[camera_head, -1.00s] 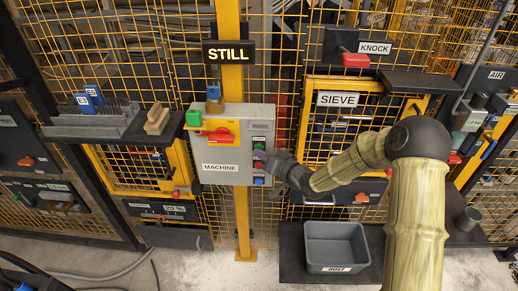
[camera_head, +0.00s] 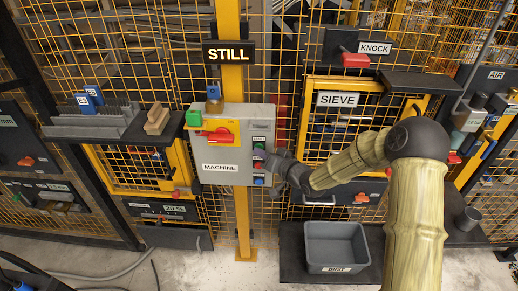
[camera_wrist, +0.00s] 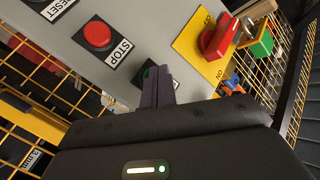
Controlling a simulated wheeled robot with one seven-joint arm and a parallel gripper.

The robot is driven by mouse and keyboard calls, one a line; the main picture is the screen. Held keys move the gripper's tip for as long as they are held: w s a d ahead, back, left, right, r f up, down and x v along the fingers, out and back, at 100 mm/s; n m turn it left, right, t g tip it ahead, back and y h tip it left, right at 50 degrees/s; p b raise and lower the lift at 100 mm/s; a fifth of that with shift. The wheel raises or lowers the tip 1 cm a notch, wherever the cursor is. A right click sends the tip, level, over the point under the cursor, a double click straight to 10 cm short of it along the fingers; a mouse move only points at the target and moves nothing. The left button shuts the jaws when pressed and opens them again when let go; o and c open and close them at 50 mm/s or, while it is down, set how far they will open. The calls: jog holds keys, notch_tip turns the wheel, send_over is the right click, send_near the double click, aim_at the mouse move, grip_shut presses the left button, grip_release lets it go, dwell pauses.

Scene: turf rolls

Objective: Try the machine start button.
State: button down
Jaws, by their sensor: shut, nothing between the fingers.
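The grey machine box (camera_head: 222,150) is mounted on a yellow post and labelled MACHINE. My gripper (camera_head: 263,156) is shut and empty at the right side of its front, by the button column. In the wrist view my shut fingers (camera_wrist: 159,84) lie right at the green start button (camera_wrist: 149,74), covering most of it and its label. I cannot tell whether they touch or press it. The red stop button (camera_wrist: 97,35), labelled STOP, is beside them. A sign (camera_head: 229,53) above the box reads STILL.
A red rotary switch (camera_wrist: 219,38) on a yellow plate, marked ON, sits close to my fingers. Yellow mesh fencing surrounds the box. A grey dust bin (camera_head: 316,262) stands below right.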

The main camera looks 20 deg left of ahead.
jog(key=shift+s, duration=0.1)
dwell(0.4)
jog(key=shift+s+d, duration=0.2)
jog(key=shift+s, duration=0.45)
jog(key=s, duration=0.2)
jog(key=s+d+b, duration=0.1)
jog(key=s, duration=0.2)
jog(key=shift+d, duration=0.1)
jog(key=shift+w, duration=0.1)
dwell(0.7)
